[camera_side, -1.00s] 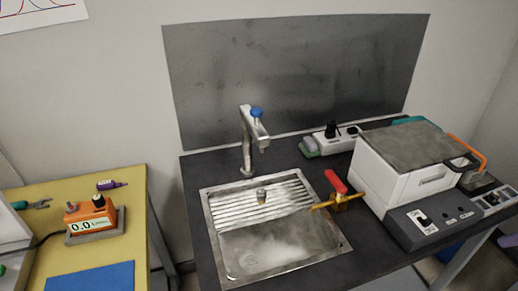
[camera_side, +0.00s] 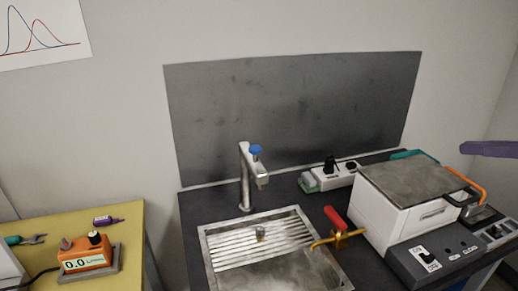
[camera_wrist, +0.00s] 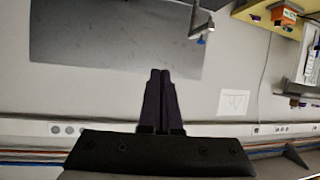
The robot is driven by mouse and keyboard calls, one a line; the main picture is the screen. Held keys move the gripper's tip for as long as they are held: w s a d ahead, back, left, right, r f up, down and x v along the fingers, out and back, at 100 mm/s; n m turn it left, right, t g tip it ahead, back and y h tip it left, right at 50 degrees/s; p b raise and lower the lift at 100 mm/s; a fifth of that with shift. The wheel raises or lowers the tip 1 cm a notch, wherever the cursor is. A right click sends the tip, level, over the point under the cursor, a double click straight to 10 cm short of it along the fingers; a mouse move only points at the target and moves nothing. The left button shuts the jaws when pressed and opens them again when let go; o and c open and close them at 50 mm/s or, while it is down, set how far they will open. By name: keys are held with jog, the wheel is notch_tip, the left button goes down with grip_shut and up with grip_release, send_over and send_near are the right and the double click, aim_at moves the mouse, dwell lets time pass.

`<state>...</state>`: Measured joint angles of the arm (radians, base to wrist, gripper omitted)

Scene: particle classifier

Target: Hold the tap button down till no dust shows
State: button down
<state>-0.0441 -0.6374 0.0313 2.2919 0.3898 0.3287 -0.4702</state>
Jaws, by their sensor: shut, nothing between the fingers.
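The tap (camera_side: 245,180) stands behind the sink, upright, with a blue button (camera_side: 256,150) on top. Its metal body also shows at the top of the wrist view (camera_wrist: 201,28). The sink (camera_side: 205,245) has a ribbed drainer and a basin, with a pale dusty haze over the basin; its front is cut off by the picture's lower edge. My gripper (camera_wrist: 160,72) is shut and empty in the wrist view, apart from the tap. A purple finger part of it (camera_side: 488,149) enters at the side view's right edge, far from the button.
A yellow valve with a red handle (camera_side: 335,218) sits by the sink's right rim. A white box machine (camera_side: 390,205) and a power strip (camera_side: 330,175) stand to the right. A grey panel (camera_side: 290,115) backs the tap. An orange meter (camera_side: 84,258) reads 0.0.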

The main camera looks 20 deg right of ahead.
jog(key=w+a+r+m+t+h, duration=0.1)
jog(key=w+a+r+m+t, duration=0.3)
jog(key=w, duration=0.6)
jog(key=w+a+r+n+t+h, duration=0.1)
jog(key=w+r+h, duration=0.1)
jog(key=w+r, duration=0.55)
jog(key=w+a+f+g, duration=0.1)
jog(key=w+a+f, duration=0.2)
jog(key=a+f, duration=0.6)
jog(key=w+a+f+g, duration=0.1)
jog(key=w+a+f, duration=0.3)
jog(key=a+f, duration=0.5)
jog(key=shift+w+a+g+y, duration=0.2)
jog(key=shift+a+g+y, duration=0.2)
jog(key=shift+a, duration=0.6)
send_over(255, 150)
notch_tip(255, 150, down, 3)
jog(key=shift+s+d+f, duration=0.15)
jog(key=shift+s+f, duration=0.15)
jog(key=shift+f, duration=0.2)
jog(key=shift+s+d+f, duration=0.1)
jog(key=shift+s+f, duration=0.15)
jog(key=shift+f, duration=0.95)
